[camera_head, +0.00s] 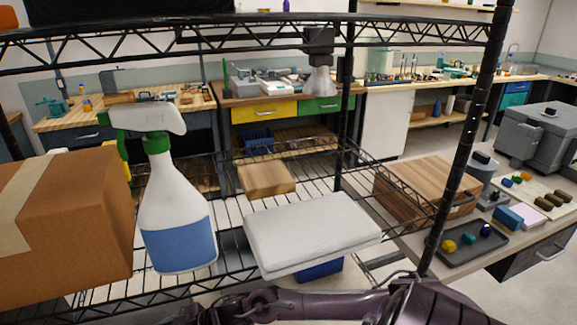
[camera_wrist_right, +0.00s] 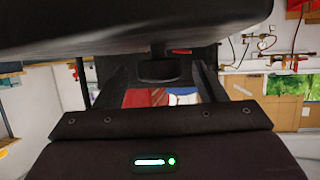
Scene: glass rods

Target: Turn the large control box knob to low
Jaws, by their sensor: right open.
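A large grey box (camera_head: 535,136) stands at the right side of the head view with a small dark part (camera_head: 550,112) on its top. It may be the large control box, but I cannot make out a knob or its setting. My right gripper (camera_wrist_right: 157,78) shows in the right wrist view with its two dark fingers apart and nothing between them. It is not near the grey box in any view. A dark purple arm of mine crosses the bottom of the head view, and its gripper is not visible there. My left gripper is not in view.
A wire shelf rack stands right in front, holding a cardboard box (camera_head: 65,228), a spray bottle (camera_head: 175,205) and a white folded item (camera_head: 310,230). A bench at right holds a wooden box (camera_head: 425,190) and a dark tray (camera_head: 462,256). Floor shows between benches.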

